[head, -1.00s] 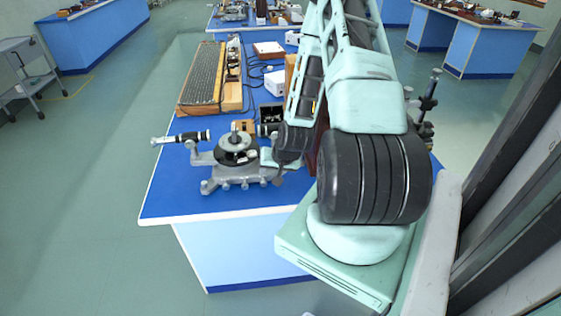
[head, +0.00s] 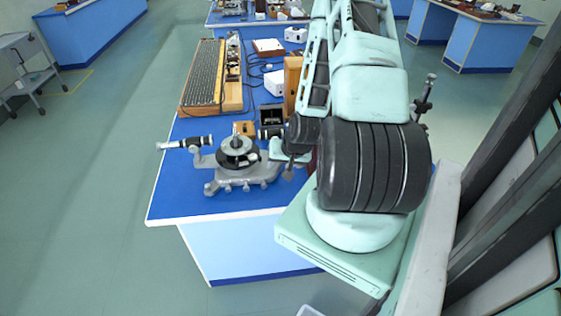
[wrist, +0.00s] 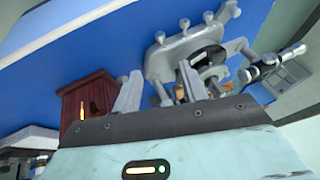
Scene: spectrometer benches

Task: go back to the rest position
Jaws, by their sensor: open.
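My gripper (head: 292,165) is partly hidden behind my own arm in the head view, just right of the grey spectrometer (head: 240,165) on the blue bench (head: 182,205). The spectrometer (wrist: 197,50) shows beyond and to the right of the fingers there, tilted by the camera's angle. A dark red wooden box (wrist: 88,97) is left of the fingers. Whether the gripper touches anything cannot be told.
Behind the spectrometer stand a long wooden rack (head: 204,80), a white box (head: 274,82) and loose black cables. A grey trolley (head: 25,65) is at the far left. The floor (head: 85,190) left of the bench is clear.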

